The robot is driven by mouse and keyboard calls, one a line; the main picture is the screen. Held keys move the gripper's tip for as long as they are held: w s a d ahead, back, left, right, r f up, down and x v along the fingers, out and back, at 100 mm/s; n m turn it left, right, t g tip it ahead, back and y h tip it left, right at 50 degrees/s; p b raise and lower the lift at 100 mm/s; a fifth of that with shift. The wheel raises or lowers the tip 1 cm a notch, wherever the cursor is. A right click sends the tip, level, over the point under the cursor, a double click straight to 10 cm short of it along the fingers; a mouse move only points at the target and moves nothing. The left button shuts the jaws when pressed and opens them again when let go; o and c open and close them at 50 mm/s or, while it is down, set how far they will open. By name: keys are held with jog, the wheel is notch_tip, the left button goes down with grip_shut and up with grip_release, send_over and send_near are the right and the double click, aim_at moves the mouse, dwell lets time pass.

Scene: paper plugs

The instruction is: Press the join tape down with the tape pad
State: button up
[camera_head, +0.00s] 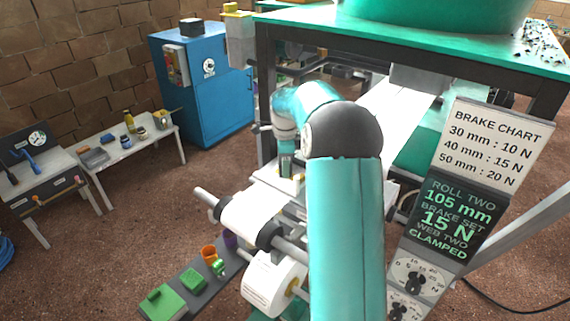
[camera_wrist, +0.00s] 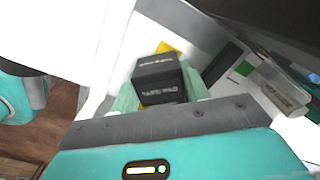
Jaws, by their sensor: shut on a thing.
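My gripper (camera_wrist: 160,90) has pale green fingers on either side of a black block with white lettering (camera_wrist: 158,72), which looks like the tape pad. It is shut on this block. A yellow patch (camera_wrist: 168,47) shows just beyond the block on a white surface; I cannot tell if it is the join tape. Whether the block touches the surface is unclear. In the head view my gripper (camera_head: 291,166) points down over the white web area behind the upper paper roll (camera_head: 248,213). My arm hides much of that spot.
A lower paper roll (camera_head: 272,284) hangs below the upper one. A grey shelf (camera_head: 190,270) with green blocks and cups is at the front left. The white paper web (camera_head: 395,105) runs up under the green-topped frame. Sign boards (camera_head: 497,140) stand at right, near my arm.

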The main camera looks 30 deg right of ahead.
jog(key=shift+r, duration=3.45)
